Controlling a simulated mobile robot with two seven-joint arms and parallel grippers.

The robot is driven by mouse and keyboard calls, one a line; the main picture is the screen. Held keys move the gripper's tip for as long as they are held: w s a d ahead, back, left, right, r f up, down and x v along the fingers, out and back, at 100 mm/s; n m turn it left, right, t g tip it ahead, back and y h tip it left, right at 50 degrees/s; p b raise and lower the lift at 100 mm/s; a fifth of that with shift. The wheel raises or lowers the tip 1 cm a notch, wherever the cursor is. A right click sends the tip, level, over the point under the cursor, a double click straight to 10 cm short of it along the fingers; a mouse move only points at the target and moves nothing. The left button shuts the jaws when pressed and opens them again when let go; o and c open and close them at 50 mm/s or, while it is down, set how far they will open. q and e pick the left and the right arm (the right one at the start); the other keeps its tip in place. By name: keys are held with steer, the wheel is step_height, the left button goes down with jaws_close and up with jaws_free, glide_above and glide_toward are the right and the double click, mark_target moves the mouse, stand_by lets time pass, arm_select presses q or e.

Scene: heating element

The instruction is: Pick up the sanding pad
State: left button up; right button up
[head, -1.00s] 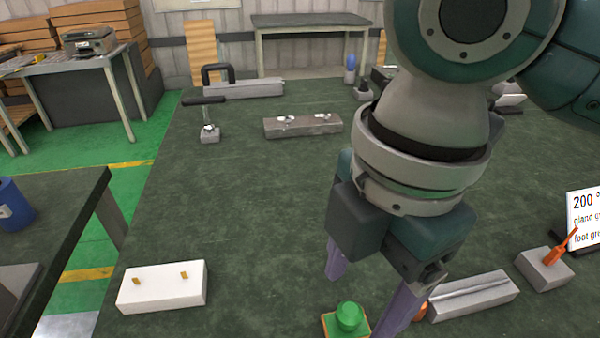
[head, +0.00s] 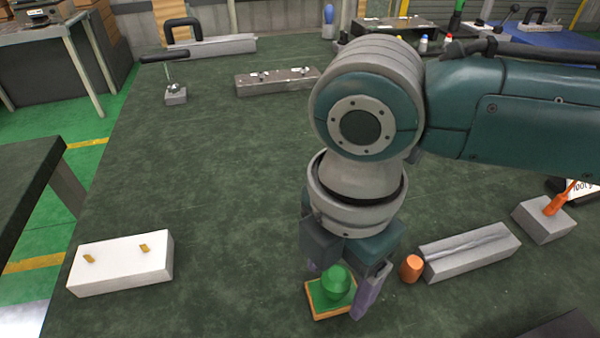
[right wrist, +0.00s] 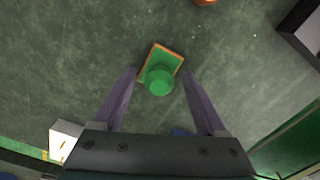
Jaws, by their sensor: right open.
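The sanding pad (head: 331,290) has a green knob on a square base with an orange-brown edge, and it lies on the dark green table top. My right gripper (head: 337,291) points down over it, fingers apart. In the right wrist view the pad (right wrist: 160,75) sits between and slightly beyond the two purple fingertips of my right gripper (right wrist: 159,71), with a gap on both sides. The gripper holds nothing. In the head view one finger partly hides behind the pad's knob. My left gripper is not in view.
An orange cup-like piece (head: 411,268) and a grey grooved block (head: 468,251) lie right of the pad. A grey block with an orange tool (head: 543,219) is further right. A white block with two brass pins (head: 120,263) lies left. The table between is clear.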

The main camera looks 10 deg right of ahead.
steer(key=shift+c, duration=0.2)
jaws_close()
stand_by(0.5)
